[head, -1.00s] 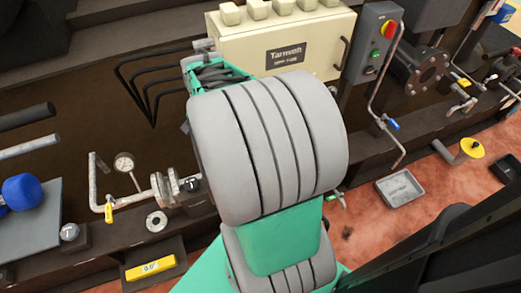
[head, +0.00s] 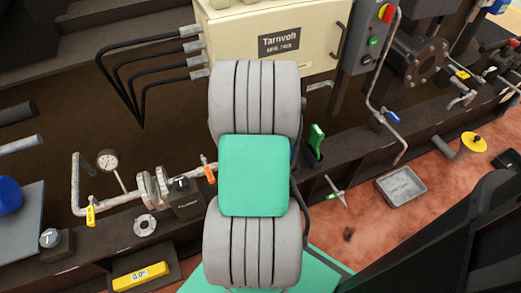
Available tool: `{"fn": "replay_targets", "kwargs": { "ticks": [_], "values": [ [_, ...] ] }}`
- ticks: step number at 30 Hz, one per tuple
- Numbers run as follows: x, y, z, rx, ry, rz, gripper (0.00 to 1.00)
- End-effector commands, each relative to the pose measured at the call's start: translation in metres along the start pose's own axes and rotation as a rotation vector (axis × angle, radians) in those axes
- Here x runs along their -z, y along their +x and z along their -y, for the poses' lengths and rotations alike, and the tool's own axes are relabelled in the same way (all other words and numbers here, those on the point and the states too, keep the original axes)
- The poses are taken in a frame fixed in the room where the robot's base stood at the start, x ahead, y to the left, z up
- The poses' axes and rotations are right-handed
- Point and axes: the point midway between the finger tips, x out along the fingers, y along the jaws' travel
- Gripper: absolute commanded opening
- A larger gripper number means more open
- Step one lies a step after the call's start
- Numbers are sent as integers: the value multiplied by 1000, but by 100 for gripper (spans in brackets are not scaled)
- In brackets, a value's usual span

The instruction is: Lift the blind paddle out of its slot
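My green and grey arm fills the middle of the head view and hides my gripper, so I cannot see its fingers or whether it holds anything. A flat upright green piece (head: 317,140) stands in a dark holder on the ledge, just right of my arm; it may be the blind paddle, but I cannot be sure. To the left, a pipe runs through a pair of flanges (head: 155,190), with an orange tag (head: 210,173) near my arm. A loose metal ring (head: 145,225) lies in front of the flanges.
A cream cabinet (head: 315,45) stands behind my arm. A pressure gauge (head: 107,160) and a yellow-tagged valve (head: 90,215) are at left. A yellow box (head: 140,276) lies front left.

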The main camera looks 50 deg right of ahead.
Motion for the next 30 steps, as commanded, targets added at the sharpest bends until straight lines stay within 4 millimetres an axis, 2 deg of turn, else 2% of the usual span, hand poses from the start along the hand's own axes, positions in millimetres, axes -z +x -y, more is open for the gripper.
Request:
{"fn": "replay_targets", "kwargs": {
  "ticks": [5, 30],
  "values": [
    [0, -1, 0, 1, -1, 0, 78],
    [0, -1, 0, 0, -1, 0, 10]
  ]
}}
